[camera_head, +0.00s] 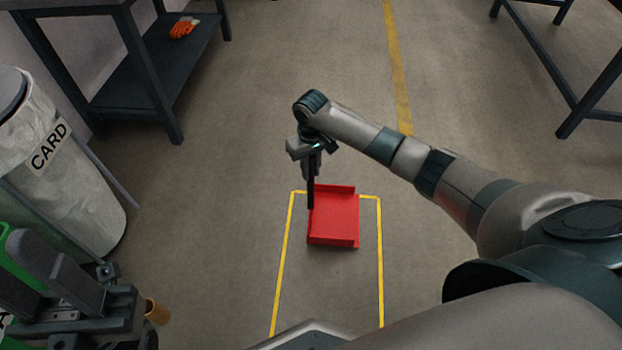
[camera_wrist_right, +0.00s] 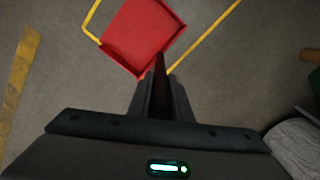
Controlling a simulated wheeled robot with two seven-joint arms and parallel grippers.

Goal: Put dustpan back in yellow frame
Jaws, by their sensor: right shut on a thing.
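In the right wrist view the dustpan (camera_wrist_right: 143,35) lies beyond the fingertips (camera_wrist_right: 161,85), with yellow frame lines (camera_wrist_right: 205,48) on both sides. My left gripper (camera_head: 40,280) is at the lower left, apart from the dustpan, fingers apart and seemingly empty.
A white bag marked CARD (camera_head: 60,165) stands at the left. A dark shelf table (camera_head: 150,85) with orange gloves (camera_head: 183,27) is at the back left. Another table's legs (camera_head: 560,75) stand at the back right. The floor around the frame is clear.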

